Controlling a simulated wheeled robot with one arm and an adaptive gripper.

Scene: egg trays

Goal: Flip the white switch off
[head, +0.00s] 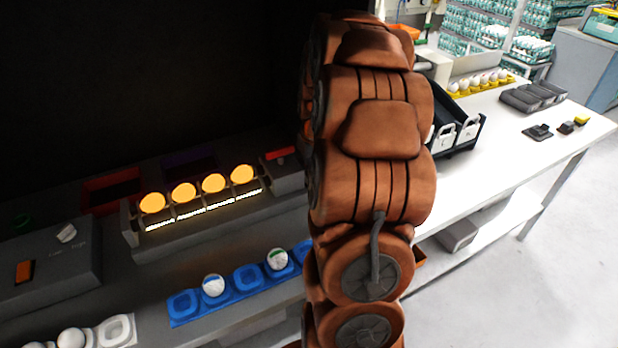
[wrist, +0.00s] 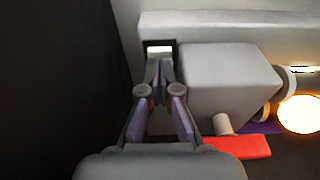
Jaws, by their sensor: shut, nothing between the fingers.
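In the wrist view my gripper (wrist: 158,78) is shut and empty, with its fingertips close together. Just beyond the tips is a small bright white piece (wrist: 160,47) in a dark-edged slot of a grey housing; I cannot tell whether it is the white switch or whether the tips touch it. My gripper is not visible in the head view, where my brown arm fills the middle.
A blue tray (head: 185,305) holds eggs in front. A white table (head: 500,150) with black trays stands at right.

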